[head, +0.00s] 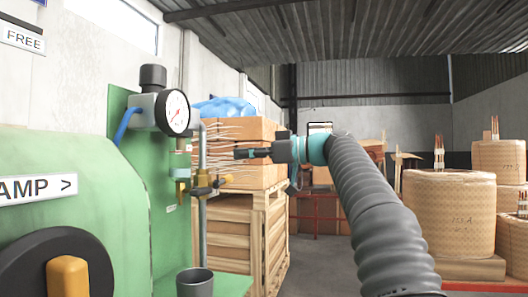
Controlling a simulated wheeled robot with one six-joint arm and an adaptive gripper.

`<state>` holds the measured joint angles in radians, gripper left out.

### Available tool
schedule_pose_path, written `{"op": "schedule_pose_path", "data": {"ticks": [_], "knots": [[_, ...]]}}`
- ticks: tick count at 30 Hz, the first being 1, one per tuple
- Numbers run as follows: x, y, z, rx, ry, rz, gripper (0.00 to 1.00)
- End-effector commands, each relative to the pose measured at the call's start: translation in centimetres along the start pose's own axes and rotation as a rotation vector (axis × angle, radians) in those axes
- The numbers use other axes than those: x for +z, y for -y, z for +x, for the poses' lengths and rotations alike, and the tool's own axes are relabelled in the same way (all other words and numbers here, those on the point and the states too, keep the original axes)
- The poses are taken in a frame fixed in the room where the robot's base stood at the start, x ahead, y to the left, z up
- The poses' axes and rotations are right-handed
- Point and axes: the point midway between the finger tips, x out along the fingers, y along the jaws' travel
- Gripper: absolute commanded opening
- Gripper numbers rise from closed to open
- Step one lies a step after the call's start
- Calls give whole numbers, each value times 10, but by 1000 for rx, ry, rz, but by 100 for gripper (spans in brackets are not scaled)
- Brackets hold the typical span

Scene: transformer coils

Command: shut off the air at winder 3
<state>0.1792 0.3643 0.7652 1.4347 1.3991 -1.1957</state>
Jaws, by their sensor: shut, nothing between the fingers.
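A brass valve (203,187) sits on a vertical grey pipe (202,222) at the front of the green winder (80,150). A small brass arm sticks out from it to the right. Above it to the left is an air regulator (146,108) with a round white gauge (177,112) and a black knob on top. A small bowl with a brass fitting (181,180) hangs below the gauge. My gripper (237,154) is shut and empty. Its dark fingers point left, a little above and right of the valve, apart from it in the picture.
Wooden crates and stacked boxes (259,140) stand behind the valve and gripper. A grey cup-shaped part (195,281) is below the pipe. A black hub with an orange block (67,275) is at lower left. Wrapped coils (448,212) stand on the right. The floor between is clear.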

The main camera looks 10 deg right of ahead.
Motion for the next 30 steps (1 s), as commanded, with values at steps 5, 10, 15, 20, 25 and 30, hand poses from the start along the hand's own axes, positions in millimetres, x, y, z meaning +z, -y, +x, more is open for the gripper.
{"op": "schedule_pose_path", "data": {"ticks": [5, 10, 15, 20, 25, 30], "knots": [[17, 1, 18, -1, 1, 4, 0], [33, 0, 22, 0, 1, 3, 0], [39, 0, 24, 1, 1, 1, 0], [39, 0, 24, 1, 1, 0, 0], [40, 0, 23, 1, 1, 1, 0], [51, -1, 25, 1, 1, 1, 0]]}}
